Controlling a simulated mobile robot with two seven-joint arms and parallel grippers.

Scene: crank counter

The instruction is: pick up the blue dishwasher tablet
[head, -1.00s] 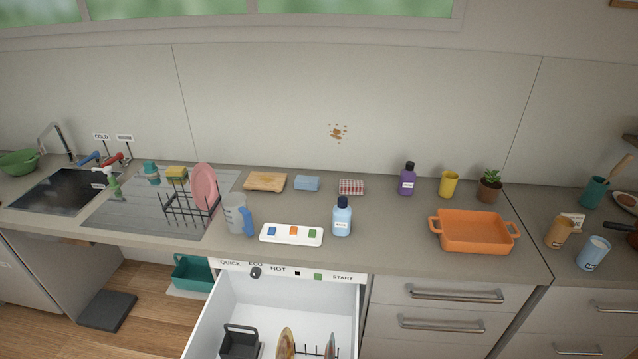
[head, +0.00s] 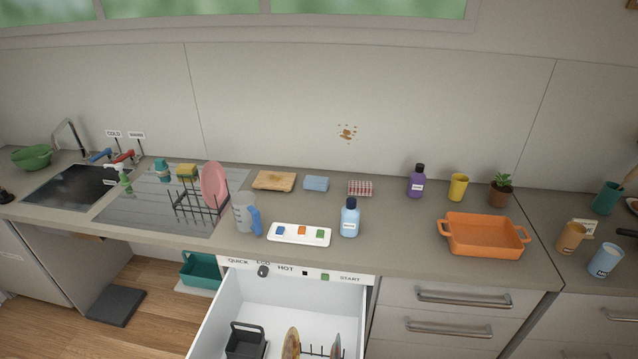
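The blue dishwasher tablet (head: 280,230) lies at the left end of a small white tray (head: 299,240) near the counter's front edge. An orange tablet (head: 301,231) is in the middle of the tray and a green tablet (head: 320,234) at its right end. Neither of my grippers shows in the head view.
A measuring jug (head: 246,214) stands left of the tray and a light blue bottle (head: 350,218) close to its right. The dishwasher drawer (head: 270,300) is pulled out below, with plates inside. An orange baking dish (head: 484,236) sits to the right; the counter between is clear.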

